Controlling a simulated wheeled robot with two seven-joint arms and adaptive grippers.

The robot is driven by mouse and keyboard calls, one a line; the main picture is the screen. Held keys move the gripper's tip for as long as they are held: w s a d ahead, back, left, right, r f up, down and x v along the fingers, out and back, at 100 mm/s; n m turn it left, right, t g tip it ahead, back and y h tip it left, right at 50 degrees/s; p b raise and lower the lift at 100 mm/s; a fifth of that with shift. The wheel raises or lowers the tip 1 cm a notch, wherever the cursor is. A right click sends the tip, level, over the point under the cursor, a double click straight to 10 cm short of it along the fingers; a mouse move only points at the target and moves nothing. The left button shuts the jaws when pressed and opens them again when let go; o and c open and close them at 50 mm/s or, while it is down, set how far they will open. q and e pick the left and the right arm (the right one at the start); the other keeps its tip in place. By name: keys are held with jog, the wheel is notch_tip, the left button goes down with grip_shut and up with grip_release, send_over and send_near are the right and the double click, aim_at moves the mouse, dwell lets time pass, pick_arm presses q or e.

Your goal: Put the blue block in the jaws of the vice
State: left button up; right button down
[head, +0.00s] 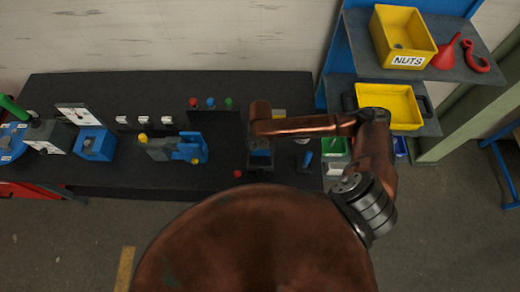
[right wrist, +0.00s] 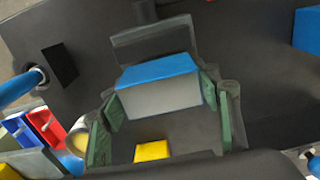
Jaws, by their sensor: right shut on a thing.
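My right gripper (head: 260,152) is over the black bench in the head view, below my copper arm, which partly covers it. In the right wrist view, its green-padded fingers (right wrist: 162,102) are shut on the blue block (right wrist: 158,70), which has a blue top and a pale grey side. The block sits between the fingertips. A grey-and-blue device with a yellow knob, which looks like the vice (head: 190,150), stands on the bench to the left of the gripper in the head view. Its jaw gap is too small to make out. My left gripper is not in view.
A rack with red, blue and green knobs (head: 211,103) stands behind the vice. A blue box (head: 96,145) is further left. A small red piece (head: 237,173) lies near the front edge. Yellow bins (head: 391,103) and a green bin (head: 333,147) are at right.

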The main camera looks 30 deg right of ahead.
aim_at(260, 145)
jog(key=shift+w+d+f, duration=0.2)
jog(key=shift+w, duration=0.1)
jog(key=shift+f+p, duration=0.4)
jog(key=shift+f, duration=1.15)
jog(key=shift+f, duration=0.1)
jog(key=c, duration=0.7)
grip_release()
jog(key=shift+s, duration=0.15)
notch_tip(260, 145, up, 12)
jog(key=shift+r+b, duration=0.1)
jog(key=shift+b, duration=0.45)
jog(key=shift+a, duration=0.1)
